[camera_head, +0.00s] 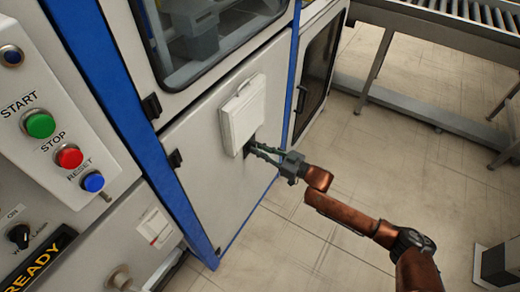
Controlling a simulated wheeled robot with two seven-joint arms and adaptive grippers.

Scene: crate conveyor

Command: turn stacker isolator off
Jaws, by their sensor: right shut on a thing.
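A white box-like fitting (242,112), which seems to be the stacker isolator's housing, is on the light grey cabinet door in the middle of the view. My right gripper (253,148) reaches in from the right, its fingertips at a small dark part by the box's lower right edge. The fingers are shut on this part, which looks like the isolator's handle; they hide most of it, so I cannot tell its turned position. My left gripper is not in view.
A control panel with green start (39,125), red stop (69,157) and blue reset (92,181) buttons is at the left. A roller conveyor (450,20) stands at the back right. The tiled floor right of the cabinet is mostly clear.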

